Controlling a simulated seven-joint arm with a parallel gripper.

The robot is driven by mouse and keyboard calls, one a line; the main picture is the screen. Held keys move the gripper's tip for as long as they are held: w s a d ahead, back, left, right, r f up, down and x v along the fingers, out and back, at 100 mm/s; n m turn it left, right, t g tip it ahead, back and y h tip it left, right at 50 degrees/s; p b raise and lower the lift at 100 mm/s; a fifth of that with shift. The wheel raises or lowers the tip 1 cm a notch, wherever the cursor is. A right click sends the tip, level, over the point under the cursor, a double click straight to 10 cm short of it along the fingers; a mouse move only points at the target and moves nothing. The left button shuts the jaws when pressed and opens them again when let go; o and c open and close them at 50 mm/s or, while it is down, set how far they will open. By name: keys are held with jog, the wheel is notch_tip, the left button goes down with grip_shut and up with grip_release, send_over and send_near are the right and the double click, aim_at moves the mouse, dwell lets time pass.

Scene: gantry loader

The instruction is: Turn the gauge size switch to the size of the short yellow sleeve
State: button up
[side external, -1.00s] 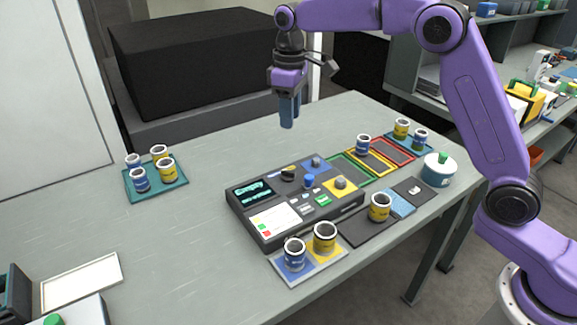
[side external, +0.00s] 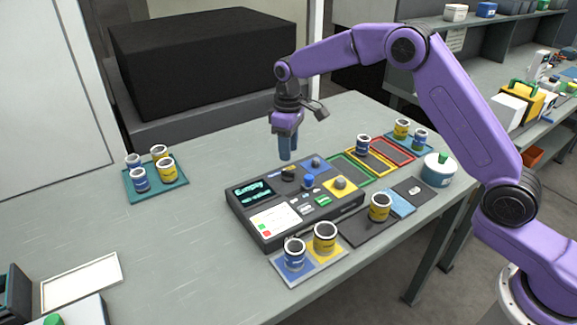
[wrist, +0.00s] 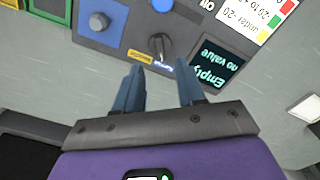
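The gauge (side external: 265,235) is a dark box with a lit screen reading "Empty". Its black size switch (side external: 288,174) shows in the wrist view (wrist: 160,45), beside a yellow label (wrist: 140,57) and a blue label (wrist: 163,67). Which label the switch points to is not clear. My gripper (side external: 287,156) is above the gauge's back edge; in the wrist view (wrist: 161,68) its fingers are apart and empty, with the switch just beyond the gap. A yellow sleeve (side external: 380,208) stands on a dark mat; another, looking taller, yellow sleeve (side external: 324,240) stands in front of the gauge.
A blue sleeve (side external: 294,257) stands beside the front yellow one. A teal tray (side external: 136,192) at left and another at the back right hold blue and yellow sleeves. A blue knob (side external: 308,181) is close to the switch. A lidded pot (side external: 438,172) stands at right.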

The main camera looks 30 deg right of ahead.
aim_at(288, 170)
notch_tip(288, 170, down, 6)
jog(key=shift+f, duration=0.25)
grip_shut()
